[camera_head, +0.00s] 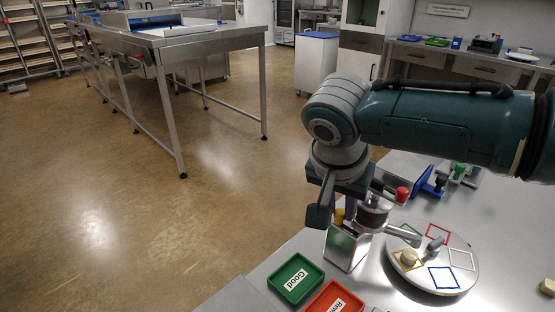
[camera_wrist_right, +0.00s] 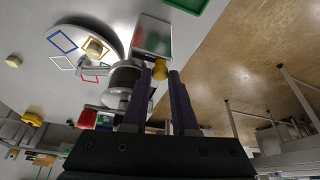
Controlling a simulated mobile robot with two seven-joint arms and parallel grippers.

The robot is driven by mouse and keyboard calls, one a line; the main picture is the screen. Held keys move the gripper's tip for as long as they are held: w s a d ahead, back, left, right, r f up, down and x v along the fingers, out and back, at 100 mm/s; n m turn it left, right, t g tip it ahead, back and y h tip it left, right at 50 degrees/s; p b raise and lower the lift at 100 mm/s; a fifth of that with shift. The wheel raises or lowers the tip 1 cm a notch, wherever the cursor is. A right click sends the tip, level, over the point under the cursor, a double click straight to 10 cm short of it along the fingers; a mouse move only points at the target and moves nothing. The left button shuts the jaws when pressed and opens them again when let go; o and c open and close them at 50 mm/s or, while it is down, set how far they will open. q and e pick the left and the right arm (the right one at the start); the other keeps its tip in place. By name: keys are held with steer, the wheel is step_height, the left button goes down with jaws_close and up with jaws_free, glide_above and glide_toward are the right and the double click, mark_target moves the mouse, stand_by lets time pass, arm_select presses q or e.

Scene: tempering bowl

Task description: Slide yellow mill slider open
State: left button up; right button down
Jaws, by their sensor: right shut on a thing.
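The mill (camera_head: 373,215) is a metal cylinder with a side arm, standing by a shiny metal box (camera_head: 345,250). It also shows in the wrist view (camera_wrist_right: 124,82). The yellow slider knob (camera_wrist_right: 160,69) sits beside the cylinder; in the head view the knob (camera_head: 339,217) is partly hidden. My right gripper (camera_wrist_right: 162,72) points at it from above, its two dark fingers on either side of the knob, shut on it. In the head view the gripper (camera_head: 335,208) is partly covered by its own wrist. My left gripper is not in view.
A round white plate (camera_head: 432,263) with coloured squares and a beige block (camera_head: 408,258) is right of the mill. A red knob (camera_head: 402,194) is close behind. A green "Good" tray (camera_head: 296,279) and a red tray (camera_head: 335,298) lie in front. Blue and green fixtures stand farther back.

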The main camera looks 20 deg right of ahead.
steer(key=shift+w, duration=0.15)
steer(key=c, duration=1.1)
jaws_free()
steer(key=shift+o, duration=1.4)
steer(key=shift+w+a, duration=0.1)
steer(key=shift+w, duration=0.05)
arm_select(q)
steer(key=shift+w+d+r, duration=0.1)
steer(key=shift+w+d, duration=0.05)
arm_select(e)
steer(key=shift+o, duration=0.6)
